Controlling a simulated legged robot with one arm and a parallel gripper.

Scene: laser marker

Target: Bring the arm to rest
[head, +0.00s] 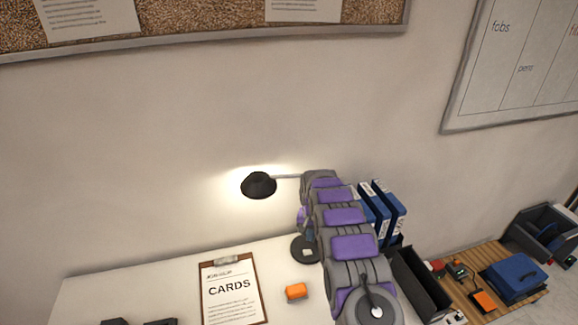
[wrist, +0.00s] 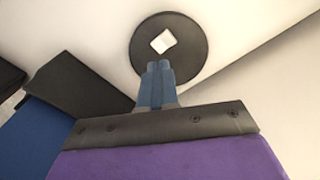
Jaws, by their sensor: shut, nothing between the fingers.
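My gripper (wrist: 159,67) shows in the wrist view with its blue fingers together and nothing between them. Its tips point at a round dark lamp base (wrist: 190,62) with a small white square piece on its middle. I cannot tell the gap between the tips and the base. In the head view my grey and purple arm (head: 345,245) reaches forward over the right part of the white desk. The arm covers part of the lamp and the desk, and the gripper is mostly hidden behind it.
A lit black lamp (head: 258,185) stands by the wall.

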